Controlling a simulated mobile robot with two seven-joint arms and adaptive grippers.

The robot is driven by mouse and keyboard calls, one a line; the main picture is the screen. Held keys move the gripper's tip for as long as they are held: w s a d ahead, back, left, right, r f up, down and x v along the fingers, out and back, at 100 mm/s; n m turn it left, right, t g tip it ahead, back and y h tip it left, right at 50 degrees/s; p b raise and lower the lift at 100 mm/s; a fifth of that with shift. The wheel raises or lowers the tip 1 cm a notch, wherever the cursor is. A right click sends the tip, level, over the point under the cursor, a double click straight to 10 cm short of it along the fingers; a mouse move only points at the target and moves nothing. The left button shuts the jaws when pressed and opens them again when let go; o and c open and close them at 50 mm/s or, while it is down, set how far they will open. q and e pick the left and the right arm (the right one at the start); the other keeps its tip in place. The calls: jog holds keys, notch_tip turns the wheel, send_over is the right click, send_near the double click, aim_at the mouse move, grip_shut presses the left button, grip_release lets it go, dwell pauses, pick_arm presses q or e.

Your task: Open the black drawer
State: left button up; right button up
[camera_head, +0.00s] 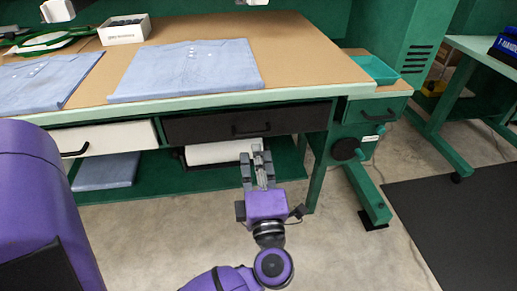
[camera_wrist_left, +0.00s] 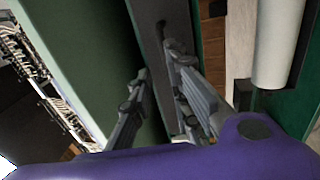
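The black drawer (camera_head: 215,127) is under the front edge of the worktable and looks shut, its front level with the white drawer beside it. Its dark bar handle (camera_head: 251,131) is right of the middle of its front. My left gripper (camera_head: 256,153) is just below the handle in the head view, fingers pointing at the drawer. In the left wrist view my left gripper (camera_wrist_left: 153,62) has its two fingers apart, with nothing clearly held between them. The dark drawer front (camera_wrist_left: 147,20) lies beyond the fingertips. I cannot tell whether they touch the handle. My right gripper is not in view.
The worktable (camera_head: 310,65) holds folded blue cloths (camera_head: 188,70) and a white box (camera_head: 124,29). A white drawer (camera_head: 110,137) is left of the black one. A green table leg (camera_head: 318,170) stands right of my gripper. The floor in front is clear.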

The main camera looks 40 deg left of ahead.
aim_at(252, 134)
pick_arm(q)
jog(key=shift+g, duration=0.4)
jog(key=x, duration=0.2)
jog(key=b+x, duration=0.1)
jog(key=x, duration=0.5)
jog(key=shift+f+b, duration=0.25)
jog(key=shift+b, duration=0.1)
jog(key=shift+c, duration=0.5)
grip_shut()
